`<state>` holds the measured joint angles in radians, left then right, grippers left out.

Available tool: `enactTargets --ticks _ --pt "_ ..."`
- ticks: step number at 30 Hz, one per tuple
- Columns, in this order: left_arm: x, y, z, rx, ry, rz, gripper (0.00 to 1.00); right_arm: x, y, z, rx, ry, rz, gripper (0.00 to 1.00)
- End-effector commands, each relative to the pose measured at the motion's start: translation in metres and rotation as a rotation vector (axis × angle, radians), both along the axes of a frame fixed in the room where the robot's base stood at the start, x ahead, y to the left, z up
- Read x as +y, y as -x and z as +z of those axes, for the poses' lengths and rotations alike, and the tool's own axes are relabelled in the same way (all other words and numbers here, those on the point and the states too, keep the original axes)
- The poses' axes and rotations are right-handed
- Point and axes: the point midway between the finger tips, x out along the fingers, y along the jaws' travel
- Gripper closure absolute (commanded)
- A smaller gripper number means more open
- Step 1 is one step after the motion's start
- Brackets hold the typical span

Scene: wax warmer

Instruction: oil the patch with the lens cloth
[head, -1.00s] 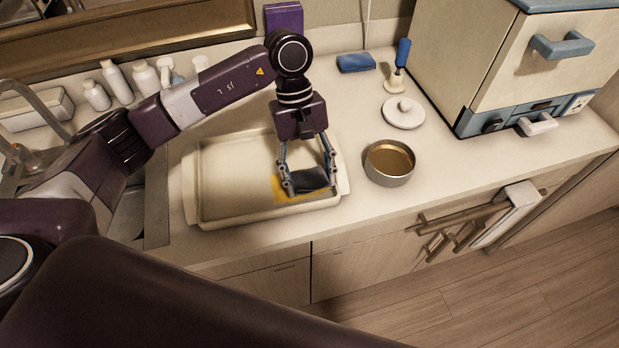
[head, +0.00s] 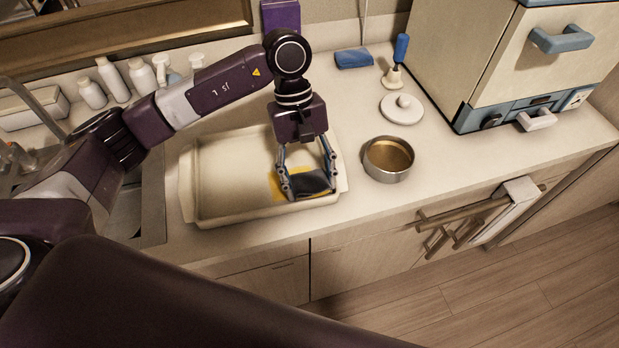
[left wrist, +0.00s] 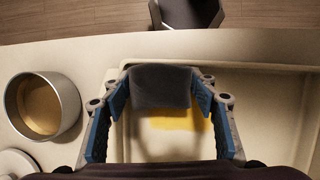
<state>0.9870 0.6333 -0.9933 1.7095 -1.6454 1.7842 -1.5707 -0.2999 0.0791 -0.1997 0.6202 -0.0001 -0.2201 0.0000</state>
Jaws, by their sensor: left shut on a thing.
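My left gripper (head: 306,184) is over the right front part of a cream tray (head: 215,160). It is shut on a dark grey lens cloth (head: 311,181), which also shows between the fingers in the left wrist view (left wrist: 160,86). The cloth is low, at the tray floor; I cannot tell exactly whether it touches. A yellow patch (head: 279,184) lies on the tray floor, partly hidden by the cloth and fingers. In the left wrist view the patch (left wrist: 175,123) shows beside the cloth. My right gripper is not in view.
A round metal tin (head: 388,160) with amber contents stands right of the tray. Behind it are a white lid (head: 402,110), a blue-handled brush (head: 398,62) and a blue sponge (head: 354,59). A cream and blue appliance (head: 500,75) stands at the back right. Several bottles (head: 112,80) stand at the back left.

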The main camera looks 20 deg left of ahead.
Motion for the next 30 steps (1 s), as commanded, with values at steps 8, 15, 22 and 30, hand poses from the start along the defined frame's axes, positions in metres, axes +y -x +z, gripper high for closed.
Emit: enactTargets --ticks 8,15,22,30 --pt "-0.0001 -0.0001 -0.0011 0.0 0.0 0.0 0.81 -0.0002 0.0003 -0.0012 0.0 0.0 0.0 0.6" --pt "0.0 -0.0002 -0.0031 0.0 0.0 0.0 0.81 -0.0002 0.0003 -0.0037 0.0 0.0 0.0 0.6" --pt "0.0 -0.0002 -0.0052 0.0 0.0 0.0 0.81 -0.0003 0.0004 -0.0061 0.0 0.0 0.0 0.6" --pt "-0.0001 -0.0003 -0.0067 -0.001 0.0 0.0 0.81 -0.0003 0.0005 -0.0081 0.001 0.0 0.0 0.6"
